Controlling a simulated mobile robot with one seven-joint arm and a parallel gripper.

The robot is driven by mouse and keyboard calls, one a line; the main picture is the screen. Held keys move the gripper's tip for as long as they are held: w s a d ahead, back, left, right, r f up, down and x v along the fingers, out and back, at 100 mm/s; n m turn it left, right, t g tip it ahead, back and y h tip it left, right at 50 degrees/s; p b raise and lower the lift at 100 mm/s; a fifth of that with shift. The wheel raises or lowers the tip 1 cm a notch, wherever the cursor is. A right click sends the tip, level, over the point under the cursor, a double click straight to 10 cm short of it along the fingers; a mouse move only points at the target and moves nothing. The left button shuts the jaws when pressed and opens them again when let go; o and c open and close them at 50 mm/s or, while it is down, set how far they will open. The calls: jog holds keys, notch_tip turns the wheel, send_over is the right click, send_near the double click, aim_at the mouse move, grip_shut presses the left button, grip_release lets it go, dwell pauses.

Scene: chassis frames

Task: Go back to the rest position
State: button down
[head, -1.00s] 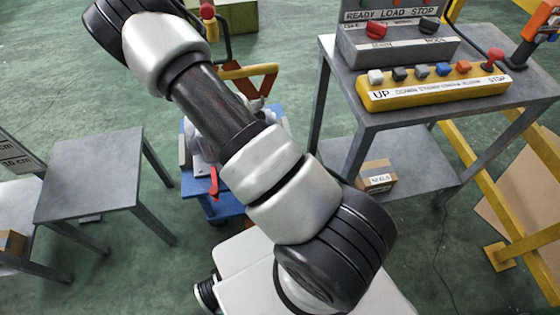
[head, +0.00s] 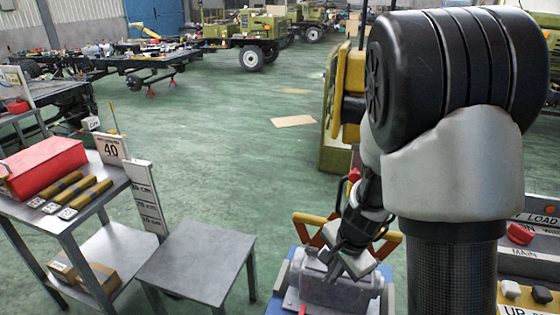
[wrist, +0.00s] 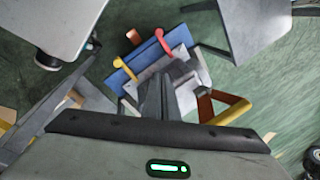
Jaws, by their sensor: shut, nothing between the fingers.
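My gripper (head: 343,262) hangs at the end of my arm in the head view, partly behind the large black and silver arm joint. It is above a blue cart or stand (head: 283,272) that carries a grey machine part (head: 325,290). In the wrist view my gripper's fingers (wrist: 165,92) are together with nothing between them, and the blue stand (wrist: 122,72) with red and yellow levers shows beyond them. I cannot tell the exact gap between the fingers and the grey part.
A small grey table (head: 200,262) stands left of the blue stand. A shelf table (head: 95,200) with a red box (head: 45,167) is further left. A control panel (head: 525,295) is at the lower right. Open green floor (head: 240,140) lies behind, with vehicles far back.

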jog(key=s+a+r+n+t+y+p, duration=0.1)
jog(key=s+a+r+n+p, duration=0.15)
jog(key=r, duration=0.85)
jog(key=s+a+r+n+t+p, duration=0.1)
jog(key=s+r+n, duration=0.3)
jog(key=r, duration=0.7)
jog(key=s+d+r+n+t+h+p, duration=0.1)
jog(key=s+d+r+n+h+p, duration=0.1)
jog(key=s+r, duration=0.7)
jog(key=d+r+n+p, duration=0.1)
jog(key=d+n, duration=0.1)
jog(key=n, duration=0.1)
jog(key=shift+s+r, duration=0.25)
jog(key=shift+s, duration=0.05)
